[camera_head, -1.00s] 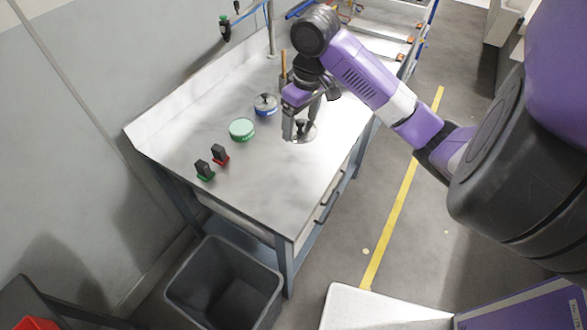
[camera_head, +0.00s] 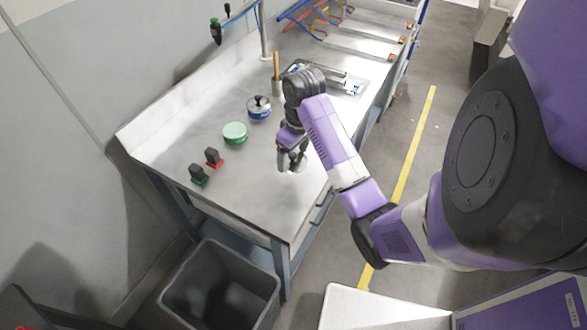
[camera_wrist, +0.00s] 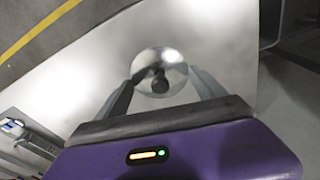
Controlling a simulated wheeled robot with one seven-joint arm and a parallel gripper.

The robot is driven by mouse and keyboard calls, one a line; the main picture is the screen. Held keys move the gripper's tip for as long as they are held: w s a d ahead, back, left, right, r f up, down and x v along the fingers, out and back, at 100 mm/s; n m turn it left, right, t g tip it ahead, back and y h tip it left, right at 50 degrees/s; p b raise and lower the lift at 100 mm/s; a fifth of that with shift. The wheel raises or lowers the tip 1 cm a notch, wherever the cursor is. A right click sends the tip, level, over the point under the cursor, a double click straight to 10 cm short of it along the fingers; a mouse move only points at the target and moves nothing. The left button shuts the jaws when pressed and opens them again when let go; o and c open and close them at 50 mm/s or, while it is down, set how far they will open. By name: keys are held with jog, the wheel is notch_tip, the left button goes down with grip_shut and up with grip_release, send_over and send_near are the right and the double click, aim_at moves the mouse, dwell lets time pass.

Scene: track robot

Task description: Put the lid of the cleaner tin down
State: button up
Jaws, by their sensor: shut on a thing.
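My gripper (camera_head: 292,157) is over the right part of the workbench, pointing down. In the wrist view its fingers (camera_wrist: 162,80) are on either side of a round shiny lid (camera_wrist: 160,57) with a dark knob, and they are shut on it. The lid is mostly hidden by my gripper in the head view. I cannot tell whether it touches the bench top. A green tin (camera_head: 235,133) and a blue tin (camera_head: 259,112) with a dark knob on top stand left of my gripper. No label is readable, so I cannot tell which is the cleaner tin.
The workbench (camera_head: 235,190) has bare room in front of my gripper. A red-based stamp (camera_head: 213,157) and a green-based one (camera_head: 198,174) stand front left. A wooden-handled tool (camera_head: 276,72) and a metal tray (camera_head: 350,80) are behind. A grey bin (camera_head: 222,290) stands below.

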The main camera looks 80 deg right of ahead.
aim_at(295, 163)
jog(key=shift+s+f, duration=0.1)
jog(key=shift+f, duration=0.6)
jog(key=shift+f+p, duration=0.35)
jog(key=shift+f, duration=2.1)
jog(key=shift+f, duration=0.1)
jog(key=o, duration=1.3)
